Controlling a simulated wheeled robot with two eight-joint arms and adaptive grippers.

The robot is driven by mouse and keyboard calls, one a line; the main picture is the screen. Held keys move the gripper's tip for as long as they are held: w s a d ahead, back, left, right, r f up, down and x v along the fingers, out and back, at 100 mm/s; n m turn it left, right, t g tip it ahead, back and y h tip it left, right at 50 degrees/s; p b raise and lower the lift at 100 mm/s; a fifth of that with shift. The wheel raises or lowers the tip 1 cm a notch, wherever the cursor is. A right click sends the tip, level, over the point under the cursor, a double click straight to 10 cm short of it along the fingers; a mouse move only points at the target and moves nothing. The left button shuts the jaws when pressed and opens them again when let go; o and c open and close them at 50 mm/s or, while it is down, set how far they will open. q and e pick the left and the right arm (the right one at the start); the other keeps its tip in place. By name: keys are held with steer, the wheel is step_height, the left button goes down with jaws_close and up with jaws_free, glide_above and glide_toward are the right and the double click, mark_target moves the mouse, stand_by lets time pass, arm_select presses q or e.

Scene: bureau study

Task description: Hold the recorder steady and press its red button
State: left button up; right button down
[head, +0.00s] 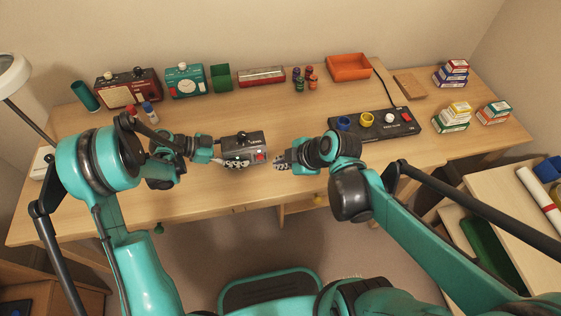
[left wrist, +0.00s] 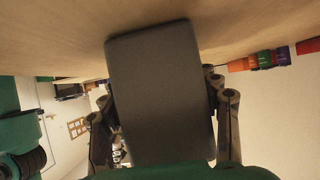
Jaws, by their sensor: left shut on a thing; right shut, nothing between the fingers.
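The recorder (head: 240,142) is a small dark grey box with a red button (head: 260,157) at its right end. My left gripper (head: 228,160) is shut on it near the front middle of the desk. In the left wrist view the recorder (left wrist: 160,95) is a plain dark slab between the two fingers, and its button is hidden. My right gripper (head: 280,162) is shut and empty, just right of the red button with a small gap. I cannot tell whether the recorder touches the desk.
A black panel (head: 408,122) with blue, yellow and white knobs lies right of my right gripper on the desk (head: 300,110). Small box stacks (head: 453,72) stand far right.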

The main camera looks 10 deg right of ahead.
arm_select(q)
steer(key=o, duration=1)
steer(key=shift+c, duration=0.2)
